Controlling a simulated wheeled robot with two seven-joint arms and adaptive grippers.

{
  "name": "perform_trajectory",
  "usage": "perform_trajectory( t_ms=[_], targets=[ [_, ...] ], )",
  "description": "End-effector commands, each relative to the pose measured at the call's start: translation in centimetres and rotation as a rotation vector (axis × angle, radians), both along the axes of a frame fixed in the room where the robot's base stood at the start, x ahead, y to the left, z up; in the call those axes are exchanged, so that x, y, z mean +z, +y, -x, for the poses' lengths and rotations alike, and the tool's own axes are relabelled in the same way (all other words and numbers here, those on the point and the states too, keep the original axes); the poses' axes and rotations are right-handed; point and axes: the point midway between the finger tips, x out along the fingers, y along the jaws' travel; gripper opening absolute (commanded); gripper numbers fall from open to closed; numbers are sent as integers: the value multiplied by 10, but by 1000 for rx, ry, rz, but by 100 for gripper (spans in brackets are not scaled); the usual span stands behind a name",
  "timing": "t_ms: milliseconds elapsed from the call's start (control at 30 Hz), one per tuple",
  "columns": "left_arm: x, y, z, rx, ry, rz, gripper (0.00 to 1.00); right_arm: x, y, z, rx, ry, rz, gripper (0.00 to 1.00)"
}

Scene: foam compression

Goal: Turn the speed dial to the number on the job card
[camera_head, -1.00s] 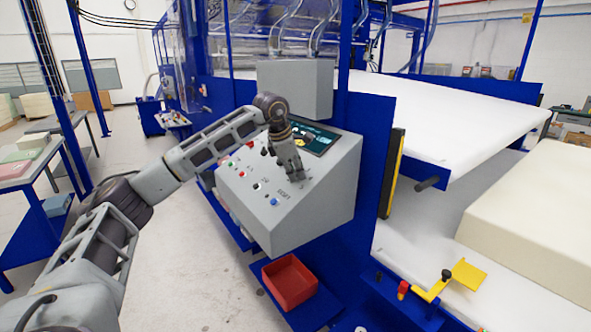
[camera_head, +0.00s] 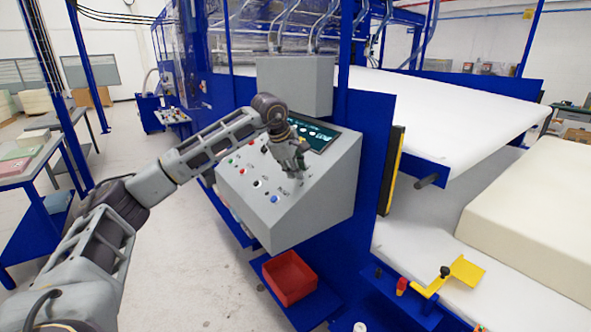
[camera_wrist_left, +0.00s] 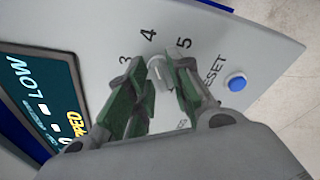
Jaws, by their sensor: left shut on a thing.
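The speed dial (camera_wrist_left: 159,72) is a small grey knob on the sloped grey control panel (camera_head: 315,210). In the left wrist view, the numbers 3, 4 and 5 arc around its far side, and it lies close below the 4. My fingers hide part of it, and I cannot tell its exact pointer setting. My left gripper (camera_head: 297,172) is down at the panel. It also shows in the left wrist view (camera_wrist_left: 158,78), with its green-sided fingers shut on the dial from both sides. I cannot make out a job card. My right gripper is not in view.
A blue button (camera_wrist_left: 237,82) beside the RESET label is close to the fingers. A dark screen (camera_head: 313,134) showing LOW is at the panel's upper edge. A red bin (camera_head: 290,279) stands below the panel. A cream foam block (camera_head: 535,215) lies at the right.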

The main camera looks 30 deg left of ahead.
Motion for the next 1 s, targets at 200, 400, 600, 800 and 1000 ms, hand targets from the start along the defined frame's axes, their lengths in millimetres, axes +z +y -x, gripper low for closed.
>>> perform_trajectory(
  t_ms=[200, 400, 600, 800, 1000],
  targets=[
    [0, 0, 0, 0, 0, 1, 0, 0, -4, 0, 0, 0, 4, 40],
    [0, 0, 0, 1, 0, 0, 30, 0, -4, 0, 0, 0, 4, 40],
    [0, 0, 0, 1, 0, 0, 30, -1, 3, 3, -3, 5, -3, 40],
    [5, 0, 3, 1, 0, 0, 30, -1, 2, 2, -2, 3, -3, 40],
    [21, 1, 11, 1, -2, 0, 30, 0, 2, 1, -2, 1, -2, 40]
  ],
)
